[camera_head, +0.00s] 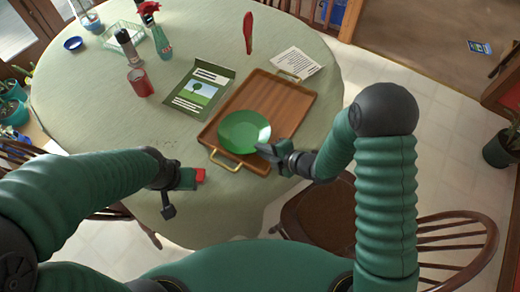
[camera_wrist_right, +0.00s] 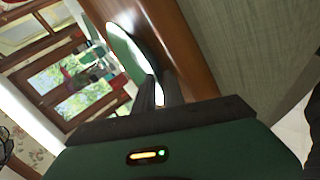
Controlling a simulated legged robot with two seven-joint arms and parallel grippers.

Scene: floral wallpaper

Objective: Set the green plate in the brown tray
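The green plate (camera_head: 244,131) is over the front part of the brown wooden tray (camera_head: 275,95), inside its rim. My right gripper (camera_head: 270,150) is at the plate's right front edge. In the right wrist view, the plate (camera_wrist_right: 128,48) shows nearly edge-on, and its rim runs between the dark fingers (camera_wrist_right: 158,92), which appear shut on it. The brown tray surface (camera_wrist_right: 180,45) is close beside it; whether the plate touches it is unclear. My left gripper (camera_head: 190,178) is low over the table's front edge, beside a small red item; its fingers are not clear.
A green picture sheet (camera_head: 198,90) lies left of the tray, and a white paper (camera_head: 292,63) lies at its far edge. A red cup (camera_head: 140,83), a spray bottle (camera_head: 161,41) and a wire rack (camera_head: 121,36) stand at the left. The table's left front is clear.

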